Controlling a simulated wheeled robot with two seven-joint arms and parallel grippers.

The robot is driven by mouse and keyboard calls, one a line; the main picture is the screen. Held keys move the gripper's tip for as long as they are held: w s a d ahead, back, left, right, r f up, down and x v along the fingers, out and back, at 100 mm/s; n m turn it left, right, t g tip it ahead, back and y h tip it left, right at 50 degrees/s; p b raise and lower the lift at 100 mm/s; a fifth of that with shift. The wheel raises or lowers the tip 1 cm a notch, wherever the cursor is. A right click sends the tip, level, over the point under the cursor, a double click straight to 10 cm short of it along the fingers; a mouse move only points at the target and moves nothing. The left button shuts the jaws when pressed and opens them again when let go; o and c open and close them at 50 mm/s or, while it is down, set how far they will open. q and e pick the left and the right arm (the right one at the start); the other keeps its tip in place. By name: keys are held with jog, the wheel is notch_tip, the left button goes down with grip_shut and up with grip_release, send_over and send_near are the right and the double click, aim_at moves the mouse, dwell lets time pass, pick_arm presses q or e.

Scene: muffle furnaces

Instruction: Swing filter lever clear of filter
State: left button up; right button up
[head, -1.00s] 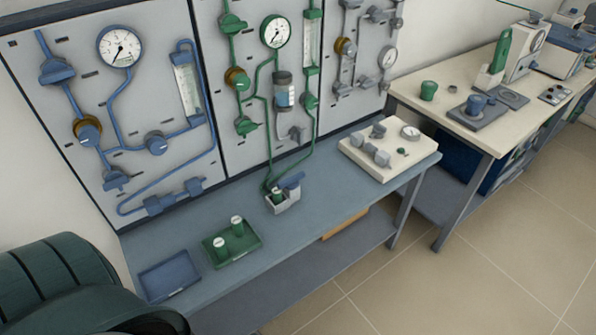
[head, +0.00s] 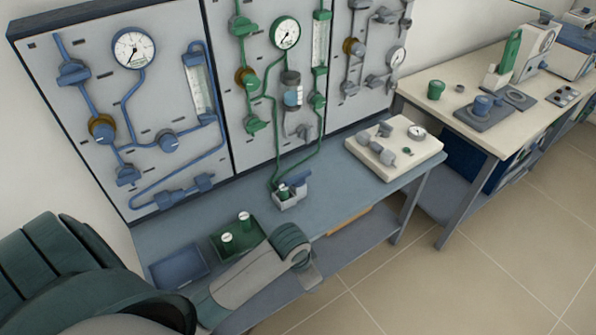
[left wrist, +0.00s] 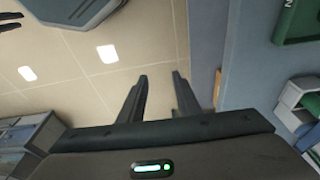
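On the bench, a small pale grey box (head: 287,200) holds a dark green part (head: 283,190) with a blue lever-like piece (head: 300,179) leaning beside or over it. I cannot tell whether they touch. On the middle wall panel hangs a clear cylinder with blue contents (head: 292,92), with a grey lever-like fitting (head: 304,131) below it. It is unclear which of these is the filter. My left gripper (left wrist: 159,78) is open and empty in the left wrist view, above the floor beside the bench. My right gripper is not in view.
Bare bench top lies between the green tray and grey box.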

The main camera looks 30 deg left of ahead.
pick_arm(q)
jog(key=w+a+r, duration=0.3)
jog(key=w+a, duration=0.1)
jog(key=w, duration=0.5)
notch_tip(320, 180, up, 21)
jog(key=g+y, duration=0.1)
jog(key=g, duration=0.1)
send_over(298, 176)
jog(key=shift+f, duration=0.2)
jog(key=shift+f, duration=0.15)
jog(key=shift+n, duration=0.3)
notch_tip(298, 176, down, 16)
jog(key=p, duration=0.4)
jog(key=shift+f, duration=0.6)
